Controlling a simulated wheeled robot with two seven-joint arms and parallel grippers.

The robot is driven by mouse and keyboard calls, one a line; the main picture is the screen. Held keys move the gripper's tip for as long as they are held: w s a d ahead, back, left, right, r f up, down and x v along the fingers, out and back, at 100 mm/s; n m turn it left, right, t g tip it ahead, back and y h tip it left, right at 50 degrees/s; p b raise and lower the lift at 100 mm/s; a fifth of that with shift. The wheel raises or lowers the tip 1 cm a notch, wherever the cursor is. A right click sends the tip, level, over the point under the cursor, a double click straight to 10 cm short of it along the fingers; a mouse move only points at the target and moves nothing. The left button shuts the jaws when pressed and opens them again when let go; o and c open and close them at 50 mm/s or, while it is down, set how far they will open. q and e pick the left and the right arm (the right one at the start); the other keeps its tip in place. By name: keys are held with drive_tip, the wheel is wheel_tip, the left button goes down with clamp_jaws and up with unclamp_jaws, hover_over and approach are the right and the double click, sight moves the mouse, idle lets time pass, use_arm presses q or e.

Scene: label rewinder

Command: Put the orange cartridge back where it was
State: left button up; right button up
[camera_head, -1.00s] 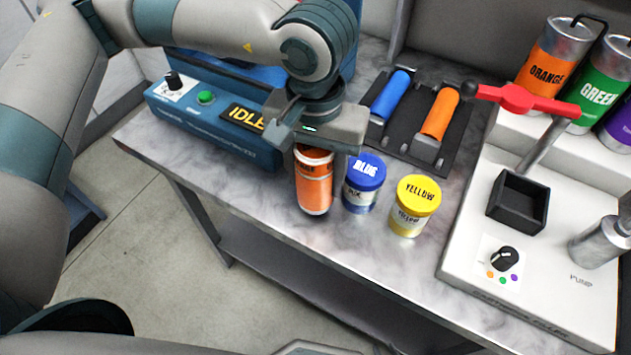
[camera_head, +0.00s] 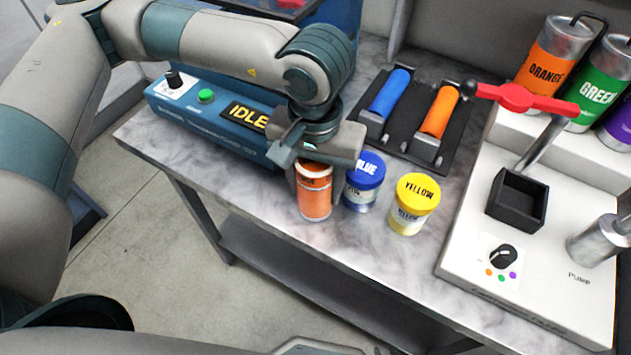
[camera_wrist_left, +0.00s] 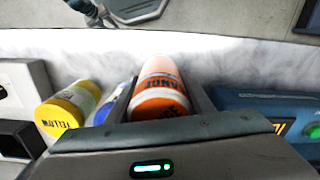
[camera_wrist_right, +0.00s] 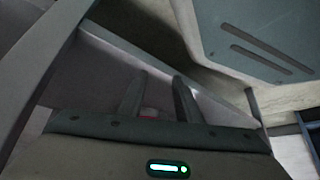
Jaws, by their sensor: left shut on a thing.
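The orange cartridge (camera_head: 315,198) is a canister with a white-and-orange label, roughly upright near the table's front edge. My left gripper (camera_head: 318,162) is shut around its upper part from above and hides some of its lid. The cartridge also shows between the fingers in the left wrist view (camera_wrist_left: 160,90). I cannot tell whether its base touches the table. A blue-lidded cartridge (camera_head: 364,180) stands close to its right, and a yellow-lidded cartridge (camera_head: 413,205) stands further right. My right gripper (camera_wrist_right: 157,98) shows only in its own wrist view, its fingers apart with nothing clearly between them.
The blue machine (camera_head: 215,125) with an IDLE display is behind left. A black tray (camera_head: 405,140) holds a blue roll (camera_head: 389,95) and an orange roll (camera_head: 439,112). A white pump station (camera_head: 530,275) with a red lever (camera_head: 520,98) fills the right. Marble table (camera_head: 330,250) is bare in front.

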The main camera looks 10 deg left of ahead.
sight(316, 165)
use_arm(q)
drive_tip(key=o, duration=1.3)
use_arm(e)
drive_tip(key=shift+a, duration=0.15)
use_arm(q)
drive_tip(key=shift+r, duration=0.1)
use_arm(e)
drive_tip(key=shift+s, duration=0.2)
use_arm(q)
drive_tip(key=shift+r+p, duration=0.15)
drive_tip(key=shift+p, duration=0.2)
drive_tip(key=shift+r+b, duration=0.55)
drive_tip(key=shift+r, duration=0.35)
wheel_tip(316, 165, up, 3)
drive_tip(key=shift+r+b, duration=0.1)
drive_tip(key=shift+b, duration=0.35)
wheel_tip(316, 165, up, 5)
drive_tip(key=shift+r+b, duration=0.15)
drive_tip(key=shift+b, duration=0.45)
drive_tip(key=shift+r, duration=0.75)
use_arm(e)
drive_tip(key=shift+w+a+r, duration=0.1)
drive_tip(key=shift+w, duration=0.7)
drive_tip(key=shift+w+a+r, duration=0.1)
drive_tip(key=shift+w, duration=0.7)
drive_tip(key=shift+d, duration=0.1)
